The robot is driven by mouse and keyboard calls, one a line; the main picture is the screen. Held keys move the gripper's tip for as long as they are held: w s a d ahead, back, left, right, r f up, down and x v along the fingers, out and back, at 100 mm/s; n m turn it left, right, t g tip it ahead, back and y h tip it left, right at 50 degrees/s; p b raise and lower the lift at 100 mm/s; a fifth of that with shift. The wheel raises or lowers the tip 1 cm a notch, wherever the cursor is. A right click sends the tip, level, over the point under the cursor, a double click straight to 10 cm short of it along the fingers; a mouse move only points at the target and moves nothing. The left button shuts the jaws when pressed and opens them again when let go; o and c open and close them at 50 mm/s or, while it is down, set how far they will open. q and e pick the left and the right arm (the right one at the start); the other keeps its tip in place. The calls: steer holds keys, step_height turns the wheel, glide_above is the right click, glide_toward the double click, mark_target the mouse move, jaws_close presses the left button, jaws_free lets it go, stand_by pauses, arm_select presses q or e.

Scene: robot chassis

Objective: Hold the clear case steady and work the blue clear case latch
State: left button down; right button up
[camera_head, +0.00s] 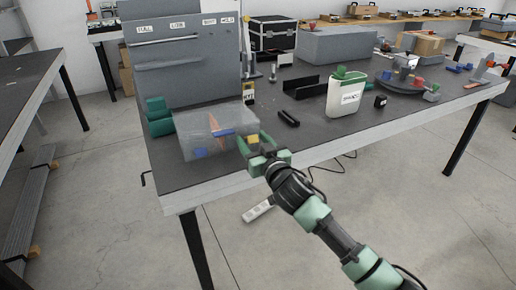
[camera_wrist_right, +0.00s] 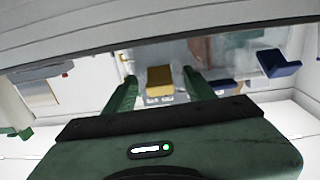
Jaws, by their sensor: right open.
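The clear case (camera_head: 182,143) is a see-through box near the table's front left corner, with orange and blue shapes showing through its walls. A blue bar (camera_head: 222,132) shows at its upper part and a blue piece (camera_head: 200,153) low on its front; I cannot tell which is the latch. My right gripper (camera_head: 254,141) is open at the case's right side, its fingers on either side of a yellow block (camera_head: 252,139). In the right wrist view the yellow block (camera_wrist_right: 159,80) sits between the open fingers, with a blue piece (camera_wrist_right: 278,62) to the right. My left gripper is not seen.
Teal pieces (camera_head: 158,116) stand left of the case, before a grey cabinet (camera_head: 183,60). A white container (camera_head: 346,98) with a green top and a small black block (camera_head: 289,118) are to the right. Bare table (camera_head: 310,130) lies between the gripper and the container.

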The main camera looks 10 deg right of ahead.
steer(key=shift+w, duration=0.25)
jaws_close()
stand_by(0.8)
